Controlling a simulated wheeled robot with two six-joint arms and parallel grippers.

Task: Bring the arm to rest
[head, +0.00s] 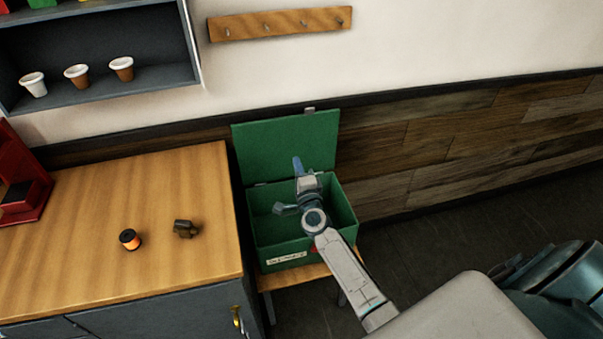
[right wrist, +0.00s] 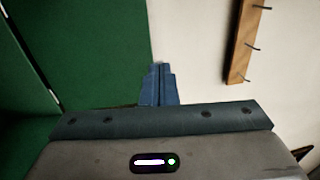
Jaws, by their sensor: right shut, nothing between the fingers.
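My right arm reaches in from the lower right in the head view, and its gripper (head: 297,163) is above the open green toolbox (head: 262,243), in front of the raised lid (head: 280,145). In the right wrist view the blue fingers of the right gripper (right wrist: 157,68) are together with nothing between them. The green lid fills the left of that view, and the pale wall is on the right. The toolbox interior is partly hidden by my arm. My left gripper is not in view.
The toolbox stands on a small wooden stool (head: 290,277) beside the wooden counter (head: 110,220). On the counter are an orange-and-black cylinder (head: 130,239), a dark brown part (head: 185,229) and a red machine (head: 25,185). A peg rail (head: 280,23) hangs above. Floor at right is clear.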

